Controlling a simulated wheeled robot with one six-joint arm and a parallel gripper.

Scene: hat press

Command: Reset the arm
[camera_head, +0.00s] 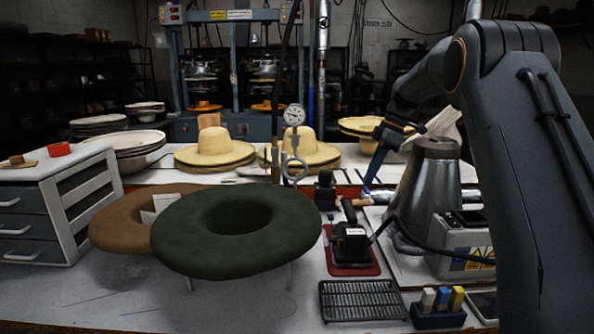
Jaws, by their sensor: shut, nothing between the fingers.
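My arm comes in from the right side and bends over toward the middle of the picture. My gripper (371,178) hangs at its end, dark and bluish, pointing down and slightly left. Its fingers look closed, and nothing shows between them.
A dark green ring-shaped cushion (180,245) and a brown one (112,232) stand at front left. A black iron (350,240) rests on a red mat (362,269). A metal grate (361,302) lies in front. Straw hats (216,146) sit behind. The front left of the table is clear.

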